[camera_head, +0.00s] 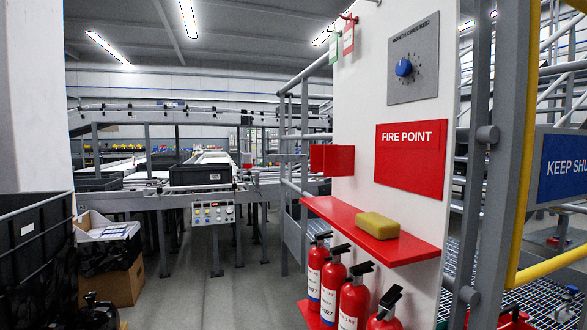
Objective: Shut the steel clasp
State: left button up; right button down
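I cannot make out a steel clasp for certain. At the right, a grey steel upright (506,150) with a yellow rail (524,140) stands beside a grey post (475,150). Rounded grey fittings (487,135) sit between them, one higher and one lower. A blue sign reading "KEEP SHU…" (562,166) is cut off by the right edge. A dark shape at the bottom left (98,314) may be the top of my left gripper.
A white panel (350,120) carries a red "FIRE POINT" sign (411,152), a blue-knob dial (403,68) and a red shelf (345,218) with a yellow sponge-like block (377,225). Several red extinguishers (333,287) stand below. A black crate (35,260) stands left. The middle floor (225,300) is clear.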

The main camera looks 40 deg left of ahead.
aim_at(270, 158)
jog(key=i+j+z, duration=0.25)
jog(key=j, duration=0.4)
jog(key=i+j+z, duration=0.1)
jog(key=j+z, duration=0.2)
jog(key=j, duration=0.3)
jog(key=j+z, duration=0.25)
jog(key=j, duration=0.45)
jog(key=j+z, duration=0.3)
jog(key=j, duration=0.4)
jog(key=j+z, duration=0.25)
jog(key=j, duration=0.45)
jog(key=k+j+z, duration=0.25)
jog(key=j, duration=0.4)
jog(key=k+j+z, duration=0.1)
jog(key=j+z, duration=0.2)
jog(key=j, duration=0.4)
jog(key=k+j+z, duration=0.25)
jog(key=j, duration=0.35)
